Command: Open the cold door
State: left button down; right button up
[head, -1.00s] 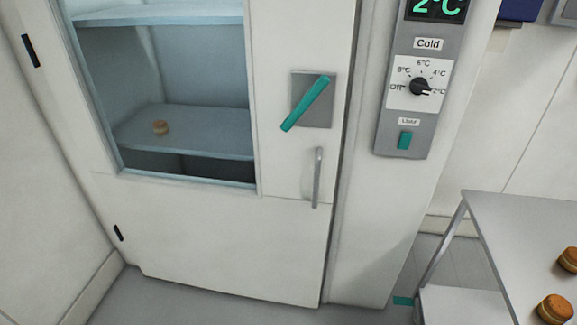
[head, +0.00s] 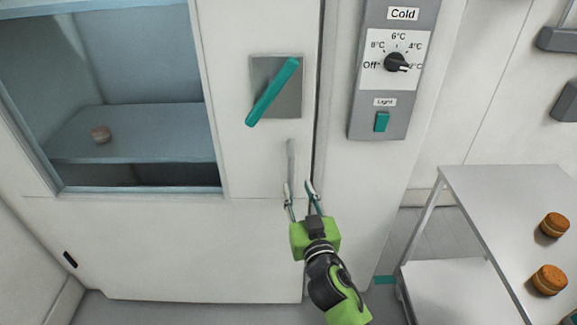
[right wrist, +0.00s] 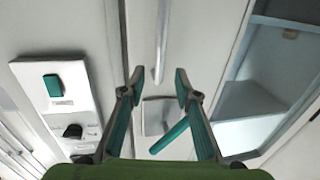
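The cold door (head: 150,240) is white with a large window and looks shut. A slim grey vertical handle (head: 291,160) is on its right side. Above it a teal lever (head: 271,92) lies slanted across a grey plate. My right gripper (head: 299,188) is at the lower end of the handle, fingers apart and pointing up. In the right wrist view, the open fingertips (right wrist: 159,77) point toward the handle (right wrist: 163,45), which looks free of both fingers. The teal lever (right wrist: 170,135) shows between the fingers. My left gripper is out of view.
Right of the door a grey panel (head: 370,125) carries a black dial and a teal light switch. A white table (head: 490,200) with filled rounds (head: 548,279) stands at the right. Another round (head: 101,134) sits on a shelf behind the window.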

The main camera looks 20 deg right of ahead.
aim_at(291, 171)
jog(key=w, duration=0.6)
jog(key=w+p, duration=0.1)
jog(key=w, duration=0.2)
jog(key=shift+w+d+f, duration=0.1)
jog(key=shift+w+d, duration=0.15)
jog(key=shift+d, duration=0.15)
grip_shut()
